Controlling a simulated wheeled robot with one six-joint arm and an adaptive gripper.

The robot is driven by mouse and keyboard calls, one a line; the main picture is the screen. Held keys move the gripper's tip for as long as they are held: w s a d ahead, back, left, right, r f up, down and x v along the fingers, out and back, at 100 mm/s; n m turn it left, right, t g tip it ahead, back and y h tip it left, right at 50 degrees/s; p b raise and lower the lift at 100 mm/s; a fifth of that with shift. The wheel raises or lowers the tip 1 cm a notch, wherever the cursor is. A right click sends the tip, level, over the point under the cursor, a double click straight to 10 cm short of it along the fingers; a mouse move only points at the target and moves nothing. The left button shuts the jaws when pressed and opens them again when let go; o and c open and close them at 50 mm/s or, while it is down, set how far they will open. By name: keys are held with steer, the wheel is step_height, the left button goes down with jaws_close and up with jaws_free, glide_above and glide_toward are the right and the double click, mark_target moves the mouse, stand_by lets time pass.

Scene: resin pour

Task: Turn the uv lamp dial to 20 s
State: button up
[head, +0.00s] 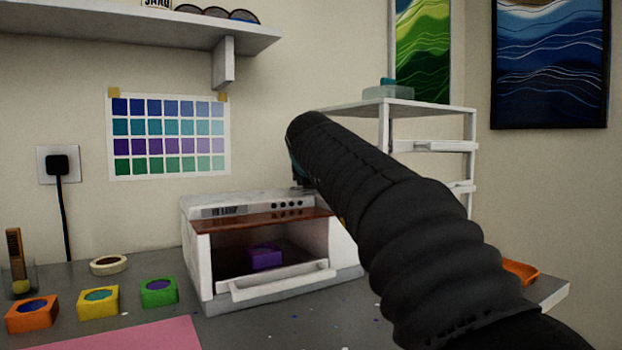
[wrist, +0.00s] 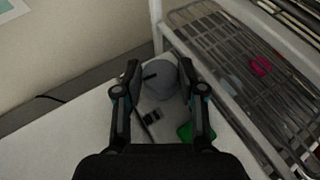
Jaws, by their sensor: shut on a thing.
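The UV lamp (head: 205,240) is a white box on the bench in the head view, with a brown translucent panel at its front opening and a purple mould (head: 264,257) inside. The dial (wrist: 160,88) is a grey round knob with a black pointer mark, seen in the wrist view on the lamp's white top. My gripper (wrist: 160,70) is shut on the dial, one finger on each side. The pointer lies toward the left finger in the wrist view. In the head view my arm hides the dial and most of the gripper.
Orange (head: 32,314), yellow (head: 98,302) and green (head: 159,292) moulds stand left of the lamp, by a tape roll (head: 108,265). A white rack (head: 385,130) stands close to the lamp's right side. A shelf (head: 190,38) hangs above.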

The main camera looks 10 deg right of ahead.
steer(key=o, duration=1.1)
steer(key=v, duration=1.2)
steer(key=shift+r, duration=0.1)
